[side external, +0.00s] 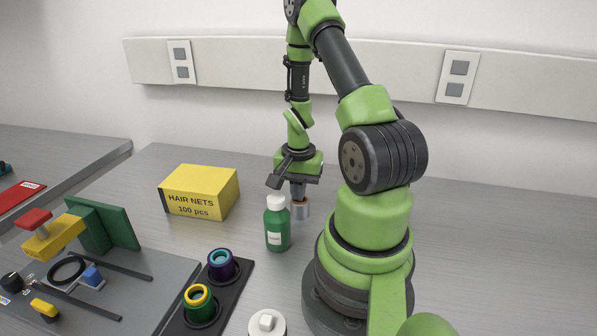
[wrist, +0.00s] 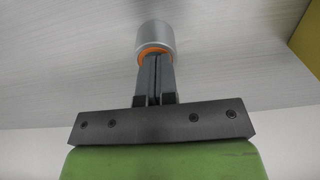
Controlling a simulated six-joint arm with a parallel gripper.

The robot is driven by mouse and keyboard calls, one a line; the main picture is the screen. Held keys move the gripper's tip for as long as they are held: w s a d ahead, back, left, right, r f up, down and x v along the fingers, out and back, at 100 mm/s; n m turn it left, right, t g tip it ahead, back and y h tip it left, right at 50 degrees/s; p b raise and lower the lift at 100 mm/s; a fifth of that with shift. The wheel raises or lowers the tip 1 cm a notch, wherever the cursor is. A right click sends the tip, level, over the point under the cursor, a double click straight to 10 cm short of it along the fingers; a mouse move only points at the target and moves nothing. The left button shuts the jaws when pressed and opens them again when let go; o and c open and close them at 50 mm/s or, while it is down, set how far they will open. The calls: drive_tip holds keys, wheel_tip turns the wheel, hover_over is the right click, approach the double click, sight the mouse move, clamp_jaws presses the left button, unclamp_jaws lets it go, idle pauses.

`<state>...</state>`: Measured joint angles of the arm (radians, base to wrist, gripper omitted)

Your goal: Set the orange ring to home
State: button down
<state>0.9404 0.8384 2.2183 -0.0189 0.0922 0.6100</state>
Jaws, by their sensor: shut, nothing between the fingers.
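The orange ring (wrist: 141,56) shows as a rim at the near end of a silver cylinder (wrist: 155,35) in the wrist view. In the side view the silver cylinder (side external: 301,211) stands upright on the table, just behind and right of a green bottle. My gripper (side external: 299,197) points down directly over it. In the wrist view my gripper's fingers (wrist: 154,58) are together, with their tips overlapping the orange ring; I cannot tell whether they touch it. The fingers hide part of the ring.
A green bottle (side external: 277,229) with a white cap stands close beside the cylinder. A black tray (side external: 239,285) holds a purple cup (side external: 221,266) and a green cup (side external: 200,307). A yellow box (side external: 199,191) stands left, a white knob (side external: 267,324) in front. The table behind is clear.

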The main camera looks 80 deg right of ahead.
wheel_tip(320, 180, up, 8)
idle(0.5)
drive_tip(key=w+a+r+n+t+h, duration=0.1)
drive_tip(key=w+a+r+n+t, duration=0.35)
drive_tip(key=a+r, duration=0.7)
drive_tip(key=s+a+r+n+t+y, duration=0.2)
drive_tip(key=s+a+r+n+y, duration=0.1)
drive_tip(key=s+a+r+n, duration=0.2)
drive_tip(key=a+r+n, duration=0.2)
drive_tip(key=a+n, duration=0.2)
drive_tip(key=a, duration=0.2)
drive_tip(key=shift+a+r+t, duration=0.25)
drive_tip(key=shift+r+t, duration=0.1)
